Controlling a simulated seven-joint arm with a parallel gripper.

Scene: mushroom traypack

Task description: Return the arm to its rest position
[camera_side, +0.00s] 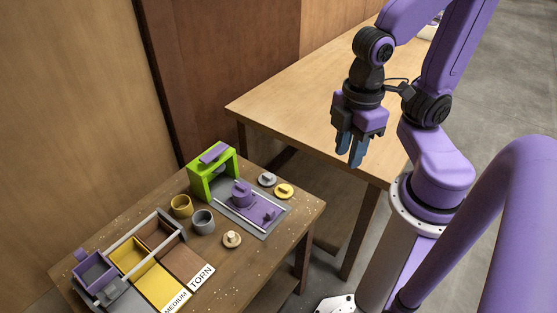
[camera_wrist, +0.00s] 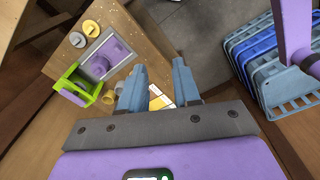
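My gripper (camera_side: 349,152) hangs in the air above and to the right of the low work table (camera_side: 263,268), fingers pointing down. In the wrist view my gripper (camera_wrist: 159,68) shows its two blue-grey fingers apart with nothing between them. It is well clear of everything on the table. The purple arm is folded up above its base at the right of the side view.
The low table holds a green arch (camera_side: 197,178), a purple fixture (camera_side: 241,195), yellow and grey cups, small lidded pieces and a divided tray (camera_side: 157,222). A larger wooden table (camera_side: 290,97) stands behind. Blue crates (camera_wrist: 262,52) show in the wrist view.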

